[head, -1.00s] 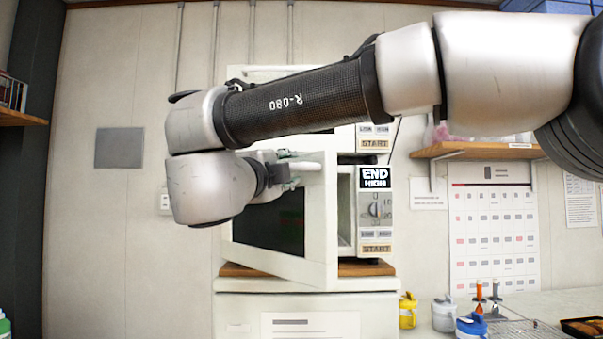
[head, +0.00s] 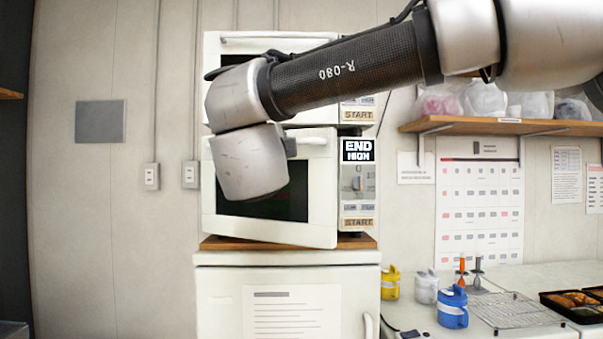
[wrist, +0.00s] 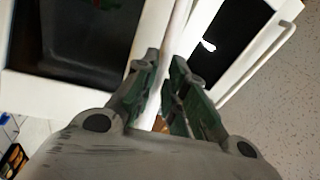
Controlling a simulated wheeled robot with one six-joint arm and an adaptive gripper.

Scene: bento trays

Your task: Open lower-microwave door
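The lower microwave (head: 357,190) has a white door (head: 322,205) with a dark window, standing slightly ajar, its right edge swung out toward me. Its display reads END HIGH. The white bar handle (head: 313,141) runs along the door's top; my wrist hides much of it in the head view. In the wrist view the handle (wrist: 180,20) passes between the two fingers of my gripper (wrist: 166,62), which look closed around it. The fingers are hidden in the head view. The door's dark window (wrist: 75,40) fills the upper left of the wrist view.
An upper microwave (head: 358,112) sits directly above, its handle (wrist: 255,65) close to my gripper. A white fridge (head: 225,285) stands below. A shelf (head: 470,126) hangs at right.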

